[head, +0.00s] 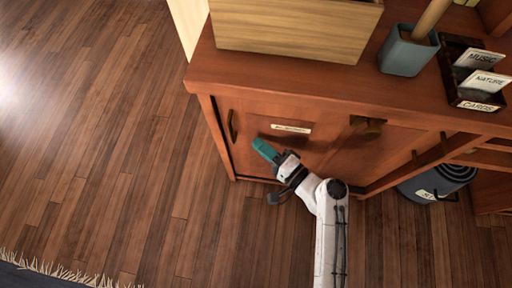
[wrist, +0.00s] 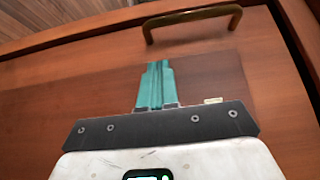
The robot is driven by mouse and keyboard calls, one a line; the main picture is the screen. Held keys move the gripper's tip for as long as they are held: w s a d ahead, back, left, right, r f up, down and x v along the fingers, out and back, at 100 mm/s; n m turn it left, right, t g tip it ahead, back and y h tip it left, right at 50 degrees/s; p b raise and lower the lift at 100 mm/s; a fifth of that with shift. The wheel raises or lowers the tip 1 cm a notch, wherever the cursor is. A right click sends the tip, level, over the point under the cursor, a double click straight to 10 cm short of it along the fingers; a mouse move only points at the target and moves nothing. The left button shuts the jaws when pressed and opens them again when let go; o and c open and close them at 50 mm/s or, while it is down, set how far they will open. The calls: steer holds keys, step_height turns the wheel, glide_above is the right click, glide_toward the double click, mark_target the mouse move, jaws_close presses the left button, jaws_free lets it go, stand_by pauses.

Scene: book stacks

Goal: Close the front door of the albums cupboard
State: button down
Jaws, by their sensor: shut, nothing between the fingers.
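The cupboard (head: 262,108) is reddish-brown wood, with a front door (head: 250,155) that has a dark bar handle (head: 232,126) near its left edge. A small pale label (head: 291,128) sits on the front, too small to read. The door looks nearly flush with the frame; I cannot tell whether it is fully closed. My gripper (head: 265,150) is in front of the door, right of and below the handle, its teal fingers together and empty. In the wrist view, the fingers (wrist: 156,85) point towards the handle (wrist: 192,21) across the door face (wrist: 60,95); contact is unclear.
A pale wooden box (head: 295,35), a grey pot (head: 408,52) and a dark card tray (head: 475,75) stand on the cupboard top. A dark fitting (head: 368,128) is right of the label. A dark blue bin (head: 430,185) stands at right. The plank floor (head: 110,150) is clear at left.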

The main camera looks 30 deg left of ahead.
steer(key=p+v, duration=0.1)
steer(key=v, duration=0.8)
steer(key=shift+s+d, duration=0.1)
steer(key=shift+d, duration=0.05)
